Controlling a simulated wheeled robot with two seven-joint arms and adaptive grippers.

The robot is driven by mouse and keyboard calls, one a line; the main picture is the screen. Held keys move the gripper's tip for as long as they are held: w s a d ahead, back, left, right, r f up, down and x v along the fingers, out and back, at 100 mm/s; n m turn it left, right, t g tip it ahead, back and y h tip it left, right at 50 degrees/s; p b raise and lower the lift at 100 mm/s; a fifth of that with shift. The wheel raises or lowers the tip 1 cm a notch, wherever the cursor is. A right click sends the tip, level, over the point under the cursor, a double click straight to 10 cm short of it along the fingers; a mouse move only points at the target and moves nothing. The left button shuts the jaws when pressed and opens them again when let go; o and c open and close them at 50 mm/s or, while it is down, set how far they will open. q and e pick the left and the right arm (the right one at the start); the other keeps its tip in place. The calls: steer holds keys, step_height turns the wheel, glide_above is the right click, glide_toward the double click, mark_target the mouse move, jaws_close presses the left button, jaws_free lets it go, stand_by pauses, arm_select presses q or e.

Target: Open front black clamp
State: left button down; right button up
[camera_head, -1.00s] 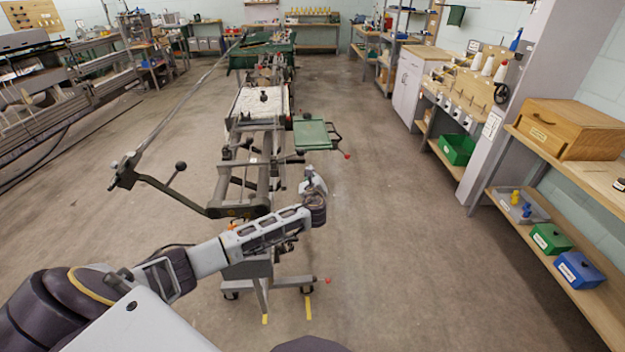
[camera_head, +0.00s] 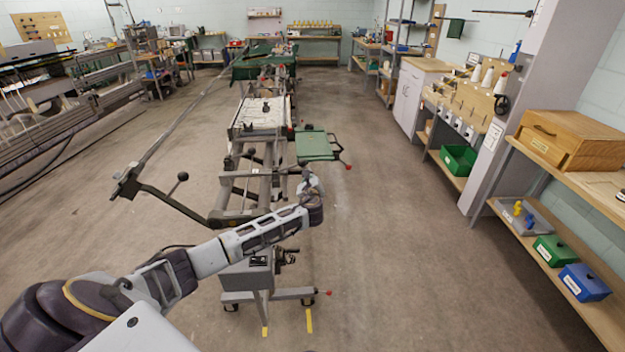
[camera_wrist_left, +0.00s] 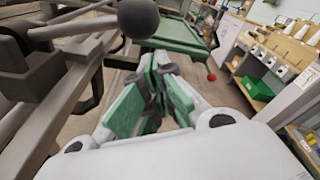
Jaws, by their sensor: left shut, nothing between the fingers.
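My left gripper (camera_head: 308,184) is at the near right end of the long machine frame, just below the green tray (camera_head: 315,147). In the left wrist view its green-padded fingers (camera_wrist_left: 154,72) are shut with nothing between them. A dark ball knob on a metal rod (camera_wrist_left: 138,18) is close above and left of the fingertips, apart from them. A dark lever with a black ball (camera_head: 183,176) sticks up left of the frame. I cannot tell which of these parts is the front black clamp. My right gripper is not in view.
A wheeled grey stand (camera_head: 265,295) is below my left forearm. A red knob (camera_wrist_left: 211,77) is at the green tray's corner in the left wrist view. Wooden shelves with bins (camera_head: 555,248) line the right. The floor right of the machine is clear.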

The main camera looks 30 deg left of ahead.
arm_select(q)
steer(key=shift+s+a+r, duration=0.2)
steer(key=shift+s+r, duration=0.1)
steer(key=shift+r, duration=0.3)
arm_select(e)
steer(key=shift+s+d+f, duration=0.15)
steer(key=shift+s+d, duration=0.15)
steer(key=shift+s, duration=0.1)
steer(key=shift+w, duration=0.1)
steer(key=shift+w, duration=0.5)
arm_select(q)
steer(key=shift+w, duration=0.1)
